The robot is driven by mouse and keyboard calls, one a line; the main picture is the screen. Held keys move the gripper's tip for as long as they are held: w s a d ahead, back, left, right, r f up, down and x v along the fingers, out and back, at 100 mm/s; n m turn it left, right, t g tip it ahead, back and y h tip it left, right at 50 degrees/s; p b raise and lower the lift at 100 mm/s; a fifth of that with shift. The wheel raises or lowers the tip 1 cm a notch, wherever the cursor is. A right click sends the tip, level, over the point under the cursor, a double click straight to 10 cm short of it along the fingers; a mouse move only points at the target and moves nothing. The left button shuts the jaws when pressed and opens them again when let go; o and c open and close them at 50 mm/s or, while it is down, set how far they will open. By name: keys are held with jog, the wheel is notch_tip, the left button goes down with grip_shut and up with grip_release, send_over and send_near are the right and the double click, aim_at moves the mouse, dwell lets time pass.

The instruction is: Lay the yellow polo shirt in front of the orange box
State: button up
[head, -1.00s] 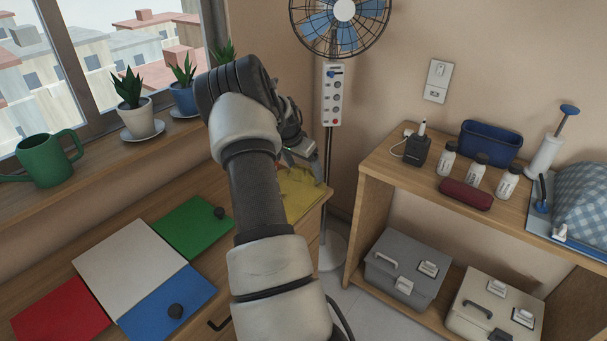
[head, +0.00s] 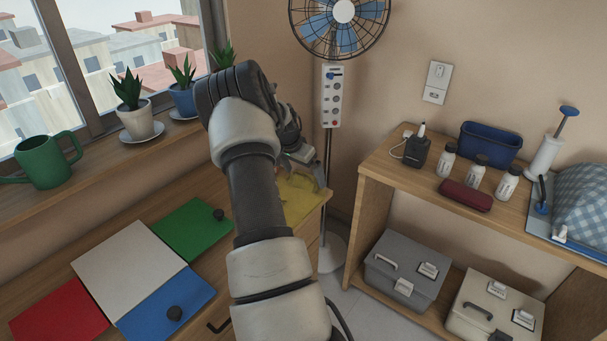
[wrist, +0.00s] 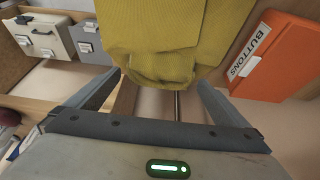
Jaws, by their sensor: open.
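The yellow polo shirt (head: 298,198) lies folded on the wooden top at its right end, partly hidden behind my arm in the head view. In the wrist view the shirt (wrist: 165,38) fills the top middle, its rounded folded end toward my gripper. The orange box (wrist: 273,52), labelled "BUTTONS", is right of the shirt in the wrist view, beside it with a small gap; my arm hides it in the head view. My gripper (wrist: 158,79) is open, with nothing clamped between its fingers. The shirt's near end shows between and beyond the fingertips. I cannot tell if they touch it.
Red, white, blue and green flat panels (head: 129,262) lie left of my arm. A fan (head: 333,110) stands behind. A shelf (head: 380,165) with bottles and cases is at right.

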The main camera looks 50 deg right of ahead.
jog(key=p+v, duration=0.1)
jog(key=v, duration=1.1)
jog(key=a+r+n+t+y, duration=0.2)
jog(key=a+r+n, duration=0.2)
jog(key=a+r, duration=0.75)
jog(key=a+r+n+t+y, duration=0.15)
jog(key=a+r+n, duration=0.35)
jog(key=a, duration=1.4)
jog(key=s+a+n+t, duration=0.2)
jog(key=s+a+n, duration=0.7)
jog(key=s+a, duration=0.85)
notch_tip(320, 180, up, 16)
jog(key=w+a+p, duration=0.1)
jog(key=p, duration=1.3)
jog(key=shift+w+a+f+y+p, duration=0.2)
jog(key=shift+w+y+p, duration=0.15)
jog(key=shift+y, duration=0.1)
